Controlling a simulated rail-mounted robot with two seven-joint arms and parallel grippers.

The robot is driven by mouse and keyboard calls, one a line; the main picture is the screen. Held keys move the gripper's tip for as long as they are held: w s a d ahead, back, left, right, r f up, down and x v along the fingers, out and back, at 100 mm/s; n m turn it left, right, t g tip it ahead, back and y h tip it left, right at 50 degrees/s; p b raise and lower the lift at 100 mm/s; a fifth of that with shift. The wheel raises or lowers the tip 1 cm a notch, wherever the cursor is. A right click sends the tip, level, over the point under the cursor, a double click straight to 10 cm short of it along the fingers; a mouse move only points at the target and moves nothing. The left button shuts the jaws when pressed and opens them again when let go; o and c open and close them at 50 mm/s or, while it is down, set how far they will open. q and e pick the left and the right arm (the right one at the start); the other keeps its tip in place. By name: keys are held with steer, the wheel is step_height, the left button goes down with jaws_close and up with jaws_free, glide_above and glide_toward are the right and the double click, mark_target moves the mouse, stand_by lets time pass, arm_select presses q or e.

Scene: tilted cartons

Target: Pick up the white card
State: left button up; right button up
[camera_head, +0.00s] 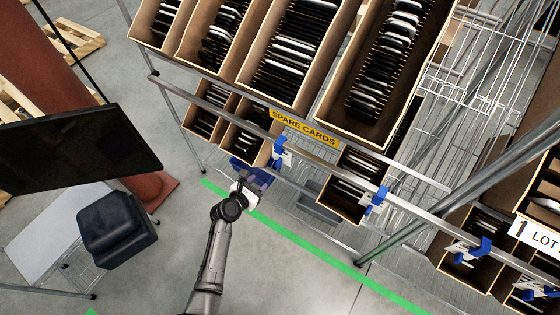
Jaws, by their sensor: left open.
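Tilted cardboard cartons hold rows of mostly black cards with white ones among them. White cards (397,27) stand out in the large right carton (325,108), and another white card (293,45) shows in the carton to its left. I cannot tell which one is the task's card. My left gripper (256,174) is open, in front of the lower shelf and just below a small carton (262,155) of cards. Its fingers are small and partly lost against blue parts there. I see no card between them. My right gripper is out of view.
A yellow "SPARE CARDS" label (304,127) is on the upper shelf's front rail. Blue clips (375,200) with white tags hang on the lower rail. A wire rack (490,75) stands right. Floor in front is clear.

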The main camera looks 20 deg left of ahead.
mark_target(277, 165)
arm_select(q)
steer(key=shift+n, duration=0.8)
steer(key=shift+a+b+x, duration=0.1)
steer(key=shift+b+x, duration=1.9)
steer(key=shift+x, duration=0.45)
steer(key=shift+a+b+x, duration=0.15)
steer(key=shift+b+x, duration=1.8)
steer(key=shift+x, duration=0.45)
steer(key=shift+b+x, duration=2.6)
steer(key=shift+b, duration=0.85)
steer(key=shift+w+a, duration=0.1)
steer(key=shift+a, duration=0.05)
jaws_close()
